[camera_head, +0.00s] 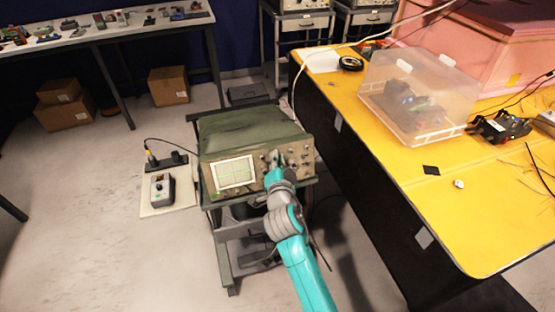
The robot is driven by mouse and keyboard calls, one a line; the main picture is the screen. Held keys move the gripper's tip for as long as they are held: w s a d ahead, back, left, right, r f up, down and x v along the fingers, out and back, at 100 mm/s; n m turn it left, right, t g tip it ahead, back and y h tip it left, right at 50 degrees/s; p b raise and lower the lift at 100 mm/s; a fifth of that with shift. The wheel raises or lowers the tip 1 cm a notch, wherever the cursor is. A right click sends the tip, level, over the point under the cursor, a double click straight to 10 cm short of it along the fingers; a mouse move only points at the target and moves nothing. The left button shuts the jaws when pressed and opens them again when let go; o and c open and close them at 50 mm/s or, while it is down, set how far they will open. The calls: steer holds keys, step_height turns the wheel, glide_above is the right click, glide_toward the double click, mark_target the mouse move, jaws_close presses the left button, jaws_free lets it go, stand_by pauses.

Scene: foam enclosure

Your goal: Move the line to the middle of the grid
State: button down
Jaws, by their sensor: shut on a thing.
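A green oscilloscope (250,140) stands on a dark cart (219,225). Its screen (235,173) has a pale grid at the left of the front panel. The line on the grid is too small to make out clearly. Several knobs (293,161) sit on the panel right of the screen. My gripper (275,160) is at the panel just right of the screen, shut on what looks like a knob. The knob itself is hidden by my gripper and wrist.
A small grey box (161,187) with a dial lies on a pale board left of the oscilloscope. A cable runs to it. A yellow table (450,215) with a clear plastic box (415,95) stands at the right.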

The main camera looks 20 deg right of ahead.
steer(key=shift+m+g, duration=0.3)
steer(key=shift+m, duration=0.9)
steer(key=c, duration=1.2)
jaws_free()
